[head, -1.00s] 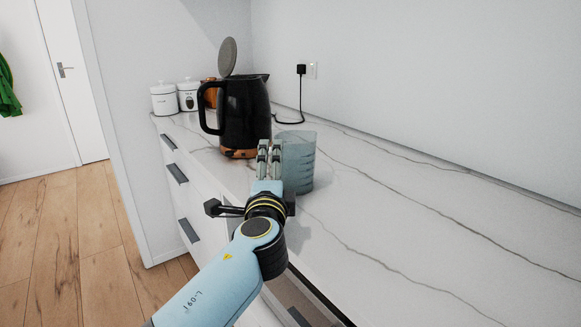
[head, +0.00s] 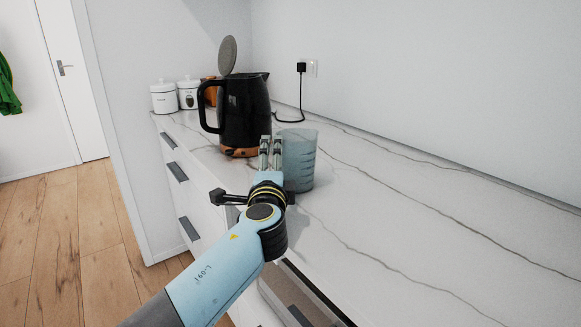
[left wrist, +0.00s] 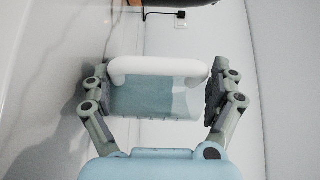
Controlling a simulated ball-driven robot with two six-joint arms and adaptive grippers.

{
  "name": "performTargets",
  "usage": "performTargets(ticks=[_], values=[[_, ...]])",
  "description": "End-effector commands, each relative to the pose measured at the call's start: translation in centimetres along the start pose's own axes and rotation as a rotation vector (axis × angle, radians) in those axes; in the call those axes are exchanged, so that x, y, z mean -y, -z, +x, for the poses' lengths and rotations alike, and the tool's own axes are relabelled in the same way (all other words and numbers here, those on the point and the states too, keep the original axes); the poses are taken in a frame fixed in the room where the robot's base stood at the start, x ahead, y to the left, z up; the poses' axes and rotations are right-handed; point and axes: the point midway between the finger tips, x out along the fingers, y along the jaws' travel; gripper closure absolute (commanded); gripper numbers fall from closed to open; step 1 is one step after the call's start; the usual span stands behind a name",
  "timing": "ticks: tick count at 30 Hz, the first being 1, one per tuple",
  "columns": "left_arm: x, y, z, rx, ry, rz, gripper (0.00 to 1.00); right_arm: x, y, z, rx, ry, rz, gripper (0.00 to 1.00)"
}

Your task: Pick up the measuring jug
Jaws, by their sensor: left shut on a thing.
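The measuring jug (head: 301,160) is a translucent blue-grey vessel with raised marks. It stands upright on the white marbled counter, just right of and in front of the kettle. My left gripper (head: 271,150) is at its left side in the head view. In the left wrist view the jug (left wrist: 150,98) sits between the two fingers of my left gripper (left wrist: 158,94), with a thick pale curved bar across its upper part. The far finger contact is hidden in the head view. My right gripper is not in view.
A black kettle (head: 244,112) with its lid raised stands close behind the jug. White canisters (head: 165,98) are at the far end of the counter. A plug and cord (head: 301,70) are on the wall. The counter (head: 410,220) to the right is clear.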

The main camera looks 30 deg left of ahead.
Motion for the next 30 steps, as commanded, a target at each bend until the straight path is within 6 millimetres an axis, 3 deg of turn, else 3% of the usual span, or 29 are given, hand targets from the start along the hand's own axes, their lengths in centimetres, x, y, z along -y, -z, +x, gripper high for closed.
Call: performTargets(ticks=[8,14,24,30], values=[[0.6,0.0,0.1,0.000,0.005,-0.002,0.65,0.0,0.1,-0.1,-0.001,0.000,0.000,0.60],[2.7,0.0,0.1,0.000,0.006,-0.004,0.65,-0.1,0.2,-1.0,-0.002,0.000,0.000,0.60],[11.7,0.0,0.0,-0.002,0.009,-0.005,0.65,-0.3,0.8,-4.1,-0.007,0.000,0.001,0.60],[15.9,0.0,0.0,-0.001,0.007,-0.005,0.65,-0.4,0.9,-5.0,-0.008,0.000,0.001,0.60]])
